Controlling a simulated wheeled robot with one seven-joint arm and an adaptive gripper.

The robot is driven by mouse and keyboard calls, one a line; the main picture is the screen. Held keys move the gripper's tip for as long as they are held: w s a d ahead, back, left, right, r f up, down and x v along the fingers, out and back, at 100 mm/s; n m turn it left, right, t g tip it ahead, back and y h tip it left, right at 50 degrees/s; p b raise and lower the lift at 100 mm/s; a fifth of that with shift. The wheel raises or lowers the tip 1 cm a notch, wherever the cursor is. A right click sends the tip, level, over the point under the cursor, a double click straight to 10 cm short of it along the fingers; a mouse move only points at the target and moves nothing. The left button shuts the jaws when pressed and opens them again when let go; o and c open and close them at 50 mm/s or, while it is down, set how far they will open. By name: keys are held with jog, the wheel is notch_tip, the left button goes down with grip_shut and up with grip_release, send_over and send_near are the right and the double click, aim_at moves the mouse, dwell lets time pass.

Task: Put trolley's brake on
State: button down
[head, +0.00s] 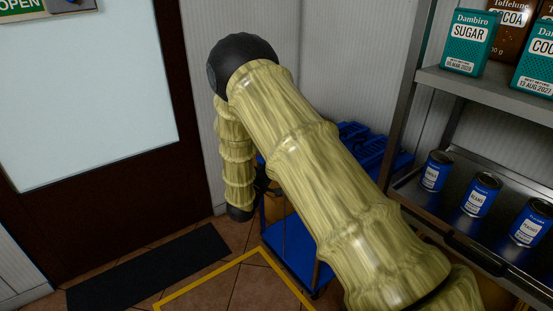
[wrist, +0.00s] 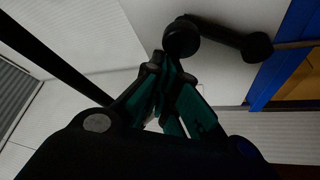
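The trolley shows in the head view as a blue lower deck (head: 290,246) low in the middle, partly hidden behind my arm. My gripper (head: 262,186) is a small dark shape beside the trolley's left side, mostly hidden by the arm. In the wrist view my gripper (wrist: 170,72) has its dark, teal-padded fingers drawn together at the tips, with nothing seen between them. A black lever-like part with rounded ends (wrist: 225,38) lies just beyond the fingertips, near a blue frame edge (wrist: 287,55). I cannot tell for sure that it is the brake, or whether the fingers touch it.
Blue crates (head: 362,145) sit above the deck, behind my arm. A metal shelf (head: 485,82) with tins and boxes stands close on the right. A door (head: 90,110) and a dark mat (head: 150,268) are on the left. Yellow tape (head: 215,272) marks the floor in front.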

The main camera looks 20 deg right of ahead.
jog(key=shift+f, duration=0.1)
notch_tip(320, 180, up, 3)
jog(key=w+p, duration=0.2)
jog(key=w, duration=0.1)
jog(key=b+v, duration=0.1)
jog(key=v, duration=1)
jog(key=shift+w+a+f+b, duration=0.2)
jog(key=shift+w+f+b, duration=0.05)
jog(key=shift+w+b, duration=0.15)
